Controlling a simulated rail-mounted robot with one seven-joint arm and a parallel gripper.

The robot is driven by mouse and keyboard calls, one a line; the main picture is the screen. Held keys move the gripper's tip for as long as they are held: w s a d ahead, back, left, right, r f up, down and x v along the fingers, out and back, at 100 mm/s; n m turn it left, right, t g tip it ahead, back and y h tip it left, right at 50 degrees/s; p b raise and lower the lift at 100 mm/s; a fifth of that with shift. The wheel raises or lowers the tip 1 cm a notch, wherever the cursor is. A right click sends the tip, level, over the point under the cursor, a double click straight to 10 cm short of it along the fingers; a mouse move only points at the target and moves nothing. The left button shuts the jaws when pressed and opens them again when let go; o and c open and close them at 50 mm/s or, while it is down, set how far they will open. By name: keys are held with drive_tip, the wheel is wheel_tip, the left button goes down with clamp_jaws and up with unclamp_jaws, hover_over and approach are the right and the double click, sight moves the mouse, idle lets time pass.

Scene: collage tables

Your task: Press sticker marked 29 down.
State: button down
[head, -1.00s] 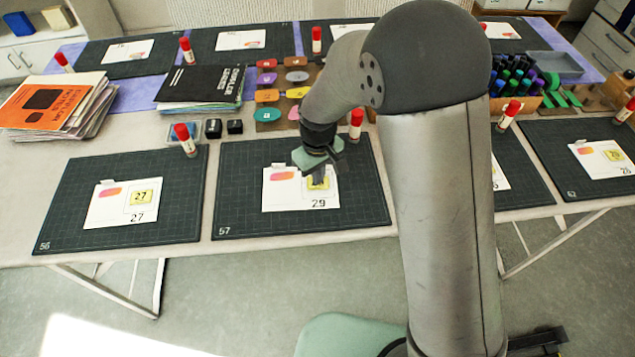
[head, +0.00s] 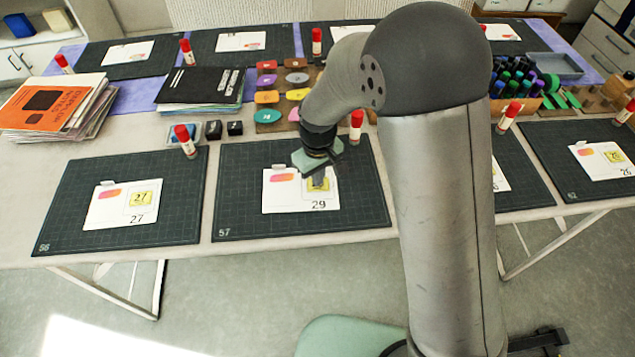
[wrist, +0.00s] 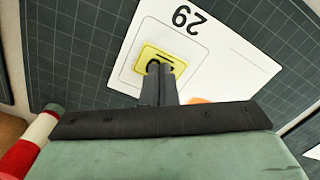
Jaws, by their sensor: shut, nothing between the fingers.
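The white card marked 29 (head: 290,202) lies on the dark cutting mat numbered 57 (head: 235,200). Its yellow sticker (head: 330,182) lies within the printed outline on the card, partly hidden by my gripper. In the wrist view the sticker (wrist: 150,57) sits inside the outline and the fingers cover much of it, including most of its number. My gripper (head: 318,186) points down over the sticker; it also shows in the wrist view (wrist: 163,70). Its fingers are together with nothing between them. I cannot tell whether the tips touch the sticker.
A red-capped glue stick (head: 356,125) stands at the mat's back edge. To the left, another mat (head: 70,215) holds a card marked 27 (head: 120,205). Colored pads (head: 267,117) and black blocks (head: 235,128) lie behind. The mat's front left is clear.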

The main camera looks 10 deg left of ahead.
wheel_tip(320, 180, up, 7)
drive_tip(key=p, duration=0.4)
drive_tip(key=shift+f, duration=0.15)
idle(0.5)
drive_tip(key=s+d+r+m, duration=0.2)
drive_tip(key=d+r+m, duration=0.1)
drive_tip(key=d+r, duration=0.55)
drive_tip(key=s+d+r+m, duration=0.2)
drive_tip(key=s+d+m, duration=0.1)
drive_tip(key=s+d, duration=0.5)
drive_tip(key=s+d+r+m, duration=0.2)
drive_tip(key=s+d+m, duration=0.1)
drive_tip(key=s+d, duration=0.5)
drive_tip(key=shift+d+m, duration=0.3)
drive_tip(key=shift+d, duration=0.45)
drive_tip(key=shift+w, duration=0.1)
